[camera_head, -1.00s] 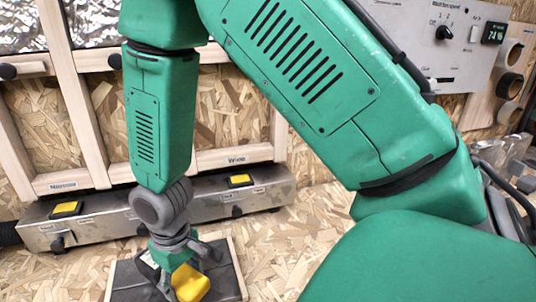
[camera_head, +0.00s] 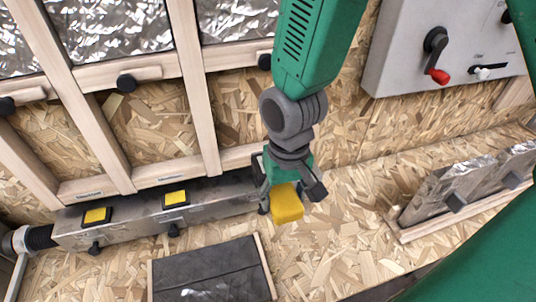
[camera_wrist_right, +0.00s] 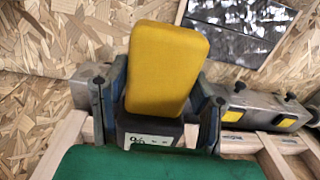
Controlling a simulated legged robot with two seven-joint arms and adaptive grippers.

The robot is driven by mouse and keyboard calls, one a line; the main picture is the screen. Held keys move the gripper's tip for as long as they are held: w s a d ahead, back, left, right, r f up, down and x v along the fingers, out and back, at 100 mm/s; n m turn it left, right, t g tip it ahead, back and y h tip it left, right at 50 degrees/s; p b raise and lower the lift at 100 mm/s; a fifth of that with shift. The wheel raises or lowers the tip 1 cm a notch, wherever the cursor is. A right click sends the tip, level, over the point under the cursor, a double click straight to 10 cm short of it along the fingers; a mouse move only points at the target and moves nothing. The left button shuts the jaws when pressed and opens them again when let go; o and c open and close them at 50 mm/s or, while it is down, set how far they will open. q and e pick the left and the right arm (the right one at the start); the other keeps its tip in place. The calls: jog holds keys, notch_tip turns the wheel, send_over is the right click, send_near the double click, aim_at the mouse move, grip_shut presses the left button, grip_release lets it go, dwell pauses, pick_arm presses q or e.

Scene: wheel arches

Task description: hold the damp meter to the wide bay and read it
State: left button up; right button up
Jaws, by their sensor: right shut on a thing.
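My right gripper (camera_head: 290,190) is shut on the yellow damp meter (camera_head: 287,203), in front of the right end of the metal box. In the wrist view the meter (camera_wrist_right: 165,70) stands between the fingers, and its small pale display (camera_wrist_right: 152,141) shows a percent sign and what look like dashes. The wide bay (camera_head: 150,125) seems to be the chipboard-backed gap between the two studs at centre left, though its label is too small to read now. The meter is apart from this bay, to its lower right. My left gripper is out of view.
A metal box (camera_head: 140,217) with two yellow pads runs along the wall's foot. A dark panel in a wooden frame (camera_head: 205,262) lies in front. A grey control panel (camera_head: 400,50) with a red-tipped lever hangs at right. Foil-faced blocks (camera_head: 440,195) stand on a tray below it.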

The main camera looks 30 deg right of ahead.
jog(key=shift+w+d+r, duration=0.1)
jog(key=shift+w+r, duration=0.05)
jog(key=shift+r, duration=0.2)
jog(key=shift+w+d, duration=0.15)
jog(key=shift+w+f+b, duration=0.1)
jog(key=shift+w+b, duration=0.2)
jog(key=shift+w, duration=0.35)
jog(key=shift+w+a+b, duration=0.2)
jog(key=shift+w+b, duration=0.15)
jog(key=shift+w, duration=0.7)
jog(key=w, duration=0.2)
jog(key=w+d+p, duration=0.1)
jog(key=shift+w+d, duration=0.1)
jog(key=shift+w, duration=0.25)
jog(key=shift+w+d+p, duration=0.35)
jog(key=shift+w+d, duration=0.15)
jog(key=shift+w, duration=0.2)
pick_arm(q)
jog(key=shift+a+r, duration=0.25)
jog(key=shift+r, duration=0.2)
pick_arm(e)
jog(key=shift+w+a, duration=0.1)
jog(key=shift+a, duration=0.4)
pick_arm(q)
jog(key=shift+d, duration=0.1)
pick_arm(e)
jog(key=shift+d, duration=0.15)
